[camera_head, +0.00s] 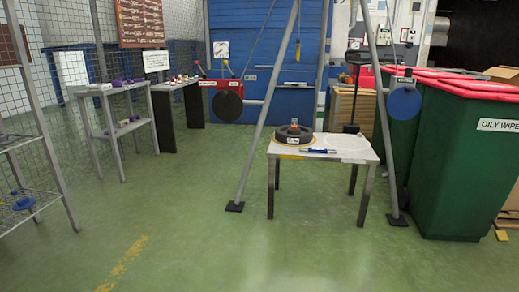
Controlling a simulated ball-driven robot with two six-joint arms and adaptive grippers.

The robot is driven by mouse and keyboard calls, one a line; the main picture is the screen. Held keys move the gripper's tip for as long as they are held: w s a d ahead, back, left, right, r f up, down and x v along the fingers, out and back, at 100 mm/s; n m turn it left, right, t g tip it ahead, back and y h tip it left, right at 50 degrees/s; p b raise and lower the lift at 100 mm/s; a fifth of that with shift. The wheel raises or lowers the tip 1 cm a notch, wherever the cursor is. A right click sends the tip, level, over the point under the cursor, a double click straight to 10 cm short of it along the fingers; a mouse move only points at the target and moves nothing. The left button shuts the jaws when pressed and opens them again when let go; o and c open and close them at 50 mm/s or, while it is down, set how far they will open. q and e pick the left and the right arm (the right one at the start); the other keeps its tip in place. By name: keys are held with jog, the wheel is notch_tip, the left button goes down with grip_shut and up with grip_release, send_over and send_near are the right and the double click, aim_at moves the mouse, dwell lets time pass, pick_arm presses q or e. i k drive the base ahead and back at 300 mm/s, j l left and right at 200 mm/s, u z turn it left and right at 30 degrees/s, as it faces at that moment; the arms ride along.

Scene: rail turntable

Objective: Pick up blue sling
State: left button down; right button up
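No part of either gripper shows in the head view. A small blue item (24,203) lies on the lower shelf of the wire rack at the far left; it may be the blue sling, but it is too small to tell. A thin blue item (318,151) lies on the front of the small table (349,146), in front of a dark round piece (293,135); I cannot tell if this is a sling either.
An A-frame stand (262,105) straddles the small table. Large green bins (470,160) with red lids stand at the right. A shelf cart (110,137) and a dark side table (178,86) stand back left. The green floor in front is clear.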

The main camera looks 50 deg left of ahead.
aim_at(313, 150)
jog(key=u, duration=1.05)
jog(key=i+u, duration=0.2)
jog(key=i, duration=0.8)
jog(key=i+u, duration=0.2)
jog(key=i, duration=0.85)
